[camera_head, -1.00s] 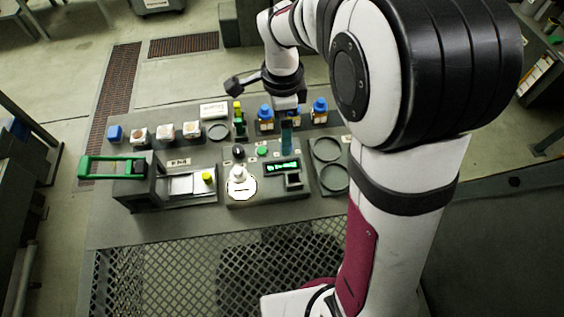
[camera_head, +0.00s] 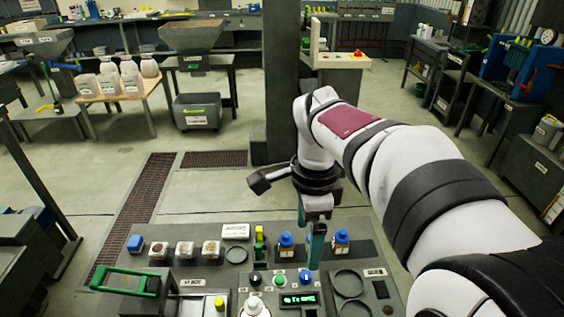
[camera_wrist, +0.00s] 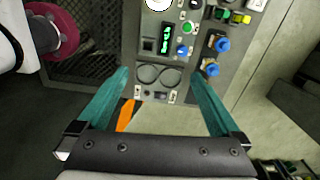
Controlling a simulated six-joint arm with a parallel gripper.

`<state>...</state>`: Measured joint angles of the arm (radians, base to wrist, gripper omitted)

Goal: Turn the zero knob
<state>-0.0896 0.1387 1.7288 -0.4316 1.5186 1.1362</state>
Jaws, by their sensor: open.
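A dark panel on the bench carries a round black knob (camera_head: 254,279), a green button (camera_head: 279,281) and a blue knob or button (camera_head: 305,277) in a row above a lit display (camera_head: 299,299). Their small labels are unreadable, so I cannot tell which is the zero knob. In the wrist view the green button (camera_wrist: 187,28), blue control (camera_wrist: 182,50) and display (camera_wrist: 165,38) lie beyond the fingertips. My gripper (camera_head: 313,240) is open and empty above the bench; its teal fingers (camera_wrist: 160,72) are spread wide and touch none of these controls.
Blue-capped bottles (camera_head: 286,244) stand just behind the controls, close to my gripper. A green-handled device (camera_head: 125,278) and several small boxes (camera_head: 184,249) are at left. An orange strip (camera_wrist: 126,115) shows between my fingers.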

